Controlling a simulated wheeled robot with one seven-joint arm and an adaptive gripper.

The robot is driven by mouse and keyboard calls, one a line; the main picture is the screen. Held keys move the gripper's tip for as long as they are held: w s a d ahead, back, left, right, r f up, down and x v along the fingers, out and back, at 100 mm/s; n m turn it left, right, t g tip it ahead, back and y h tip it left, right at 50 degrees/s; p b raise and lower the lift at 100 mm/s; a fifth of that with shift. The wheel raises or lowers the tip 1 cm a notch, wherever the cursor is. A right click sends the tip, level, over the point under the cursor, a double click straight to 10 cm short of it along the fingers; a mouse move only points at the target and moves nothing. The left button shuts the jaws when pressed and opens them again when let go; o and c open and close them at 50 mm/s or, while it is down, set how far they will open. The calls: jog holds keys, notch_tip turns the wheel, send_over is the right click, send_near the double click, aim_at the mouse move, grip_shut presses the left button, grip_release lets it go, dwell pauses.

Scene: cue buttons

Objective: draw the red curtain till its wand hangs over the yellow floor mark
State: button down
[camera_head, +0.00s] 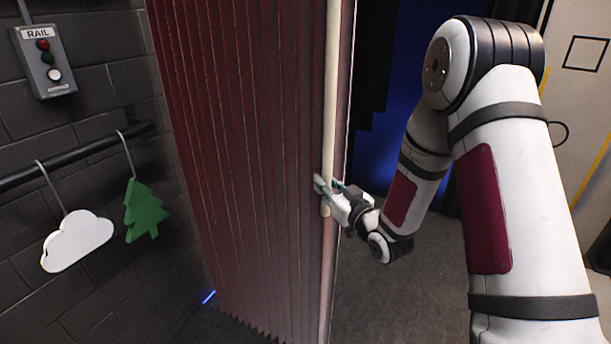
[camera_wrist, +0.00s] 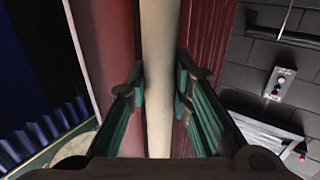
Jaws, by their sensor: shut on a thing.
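The red curtain (camera_head: 245,150) hangs in pleats down the middle of the head view. Its cream wand (camera_head: 329,90) hangs upright along the curtain's right edge. My gripper (camera_head: 328,190) is shut on the wand near its lower end. In the wrist view the wand (camera_wrist: 159,70) runs between the two green-padded fingers, with red curtain (camera_wrist: 205,60) on both sides. A short blue mark (camera_head: 209,297) shows on the floor left of the curtain's foot. I see no yellow mark on the floor in either view.
A rail control box (camera_head: 46,62) is on the block wall at left. Below it, a white cloud (camera_head: 77,242) and a green tree (camera_head: 145,211) hang from a dark bar (camera_head: 75,157). Grey floor (camera_head: 390,300) is open right of the curtain. A pale panel (camera_head: 580,70) stands at far right.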

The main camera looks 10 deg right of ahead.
jog(key=shift+s+d+p, duration=0.3)
jog(key=shift+s+d, duration=0.65)
jog(key=shift+d, duration=0.25)
jog(key=c, duration=1.4)
grip_release()
jog(key=v, duration=1.2)
jog(key=shift+w+r, duration=0.1)
jog(key=shift+w, duration=0.05)
